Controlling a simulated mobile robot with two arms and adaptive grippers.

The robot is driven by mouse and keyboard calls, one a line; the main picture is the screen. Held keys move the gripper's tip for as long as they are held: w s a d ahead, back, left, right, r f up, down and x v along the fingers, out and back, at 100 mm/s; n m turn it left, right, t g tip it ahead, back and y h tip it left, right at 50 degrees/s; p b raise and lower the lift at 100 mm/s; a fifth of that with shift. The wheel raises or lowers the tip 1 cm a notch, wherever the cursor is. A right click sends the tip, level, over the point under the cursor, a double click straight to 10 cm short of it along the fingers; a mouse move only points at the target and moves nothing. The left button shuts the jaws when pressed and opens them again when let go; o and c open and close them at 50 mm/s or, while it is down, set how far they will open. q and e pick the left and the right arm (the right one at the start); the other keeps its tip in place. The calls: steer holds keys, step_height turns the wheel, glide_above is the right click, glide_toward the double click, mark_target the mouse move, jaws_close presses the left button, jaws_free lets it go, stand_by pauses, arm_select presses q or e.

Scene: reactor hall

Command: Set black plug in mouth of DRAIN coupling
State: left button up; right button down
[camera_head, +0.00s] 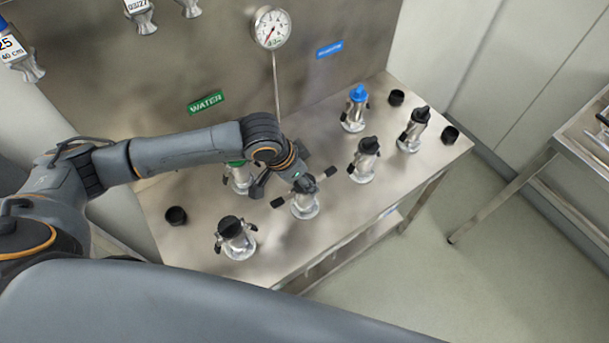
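A silver coupling (304,208) stands upright near the middle of the steel bench, with its two dark levers spread out to the sides. A black plug (304,184) shows at its top; I cannot tell whether it is fully seated in the mouth. My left gripper (285,176) reaches in from the left, right at this plug and partly over the coupling. Its fingers are partly hidden by the wrist, so I cannot tell whether they grip the plug. No DRAIN label is readable. My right gripper is not in view.
Other couplings carry black tops (231,227), (369,146), (420,115), a blue top (358,94) and a green top (236,163). Loose black caps (176,215), (396,97), (450,135) lie on the bench (185,255). A gauge (271,28) rises behind.

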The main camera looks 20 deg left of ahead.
arm_select(q)
steer(key=o, duration=1.2)
steer(key=v, duration=1.2)
